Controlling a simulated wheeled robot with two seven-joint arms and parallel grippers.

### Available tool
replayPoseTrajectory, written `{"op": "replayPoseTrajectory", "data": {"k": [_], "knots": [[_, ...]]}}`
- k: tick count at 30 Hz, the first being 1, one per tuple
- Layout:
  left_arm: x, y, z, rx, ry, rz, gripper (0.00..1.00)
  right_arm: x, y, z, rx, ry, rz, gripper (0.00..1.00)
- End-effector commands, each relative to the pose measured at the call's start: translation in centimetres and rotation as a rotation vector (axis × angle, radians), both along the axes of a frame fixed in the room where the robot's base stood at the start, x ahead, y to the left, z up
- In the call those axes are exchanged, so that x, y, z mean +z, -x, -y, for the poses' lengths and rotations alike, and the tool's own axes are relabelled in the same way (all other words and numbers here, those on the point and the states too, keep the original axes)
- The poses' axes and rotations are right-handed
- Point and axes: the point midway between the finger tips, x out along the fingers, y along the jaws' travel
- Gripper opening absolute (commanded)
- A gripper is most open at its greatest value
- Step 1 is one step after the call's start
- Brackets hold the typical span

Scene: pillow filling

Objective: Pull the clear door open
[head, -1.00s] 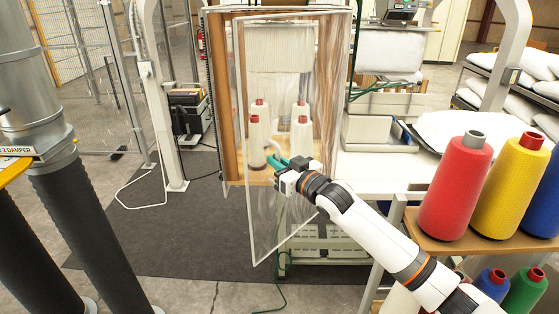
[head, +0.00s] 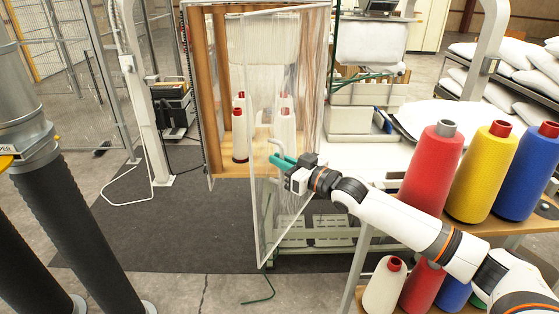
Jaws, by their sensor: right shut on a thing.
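The clear door (head: 262,215) is a transparent panel on the front of a wooden cabinet (head: 197,95). It stands swung open, angled out toward me, with its lower corner over the dark mat. A pale handle (head: 274,150) shows on the panel. My right gripper (head: 281,160), with green fingers, is shut on the handle from the right side. The exact contact is small and partly seen against the clear panel. White thread cones (head: 240,135) with red tops stand inside the cabinet. My left gripper is not in view.
A shelf at the right holds large red (head: 437,170), yellow (head: 484,175) and blue (head: 528,172) cones, close to my right arm. Dark ribbed hoses (head: 75,220) stand at the left. The dark floor mat (head: 165,235) before the cabinet is clear.

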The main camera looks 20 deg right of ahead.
Motion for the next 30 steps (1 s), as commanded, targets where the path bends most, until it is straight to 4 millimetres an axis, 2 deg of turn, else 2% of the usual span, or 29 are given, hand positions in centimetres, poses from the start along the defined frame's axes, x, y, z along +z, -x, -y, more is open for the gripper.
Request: {"op": "replayPoseTrajectory", "data": {"k": [4,5,17,30], "knots": [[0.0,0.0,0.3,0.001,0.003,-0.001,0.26,0.2,-0.1,0.1,-0.001,-0.002,0.004,0.0],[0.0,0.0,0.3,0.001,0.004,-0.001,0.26,0.2,-0.1,0.1,-0.001,-0.002,0.004,0.15],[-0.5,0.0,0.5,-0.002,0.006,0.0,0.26,-0.2,0.6,0.4,-0.002,0.001,0.0,0.16],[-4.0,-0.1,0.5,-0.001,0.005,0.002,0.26,-0.5,7.0,3.3,-0.001,0.004,-0.001,0.16]]}}
